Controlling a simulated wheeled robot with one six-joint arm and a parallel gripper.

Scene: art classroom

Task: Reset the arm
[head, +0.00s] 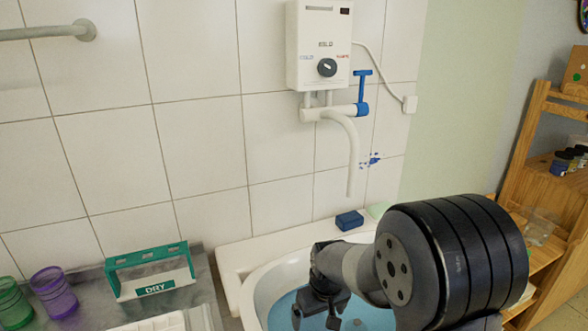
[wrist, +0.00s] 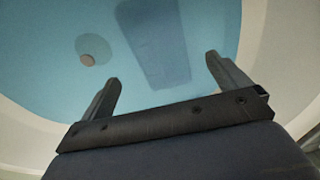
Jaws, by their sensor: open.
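My gripper (head: 318,312) hangs over the sink (head: 262,277) at the lower middle of the head view. My black and grey arm reaches in from the right and hides part of the basin. In the wrist view, the two fingers of my gripper (wrist: 161,75) stand wide apart with nothing between them. Beyond them is blue water (wrist: 215,25) in the basin, with a darker blue oblong patch and a small round brownish spot that looks like a drain.
A water heater (head: 320,45) with a spout and blue lever (head: 363,88) hangs above the sink. A blue block (head: 349,220) sits on the sink's rim. A green DRY holder (head: 150,272) and purple cup (head: 54,292) stand left. A wooden shelf (head: 530,130) is right.

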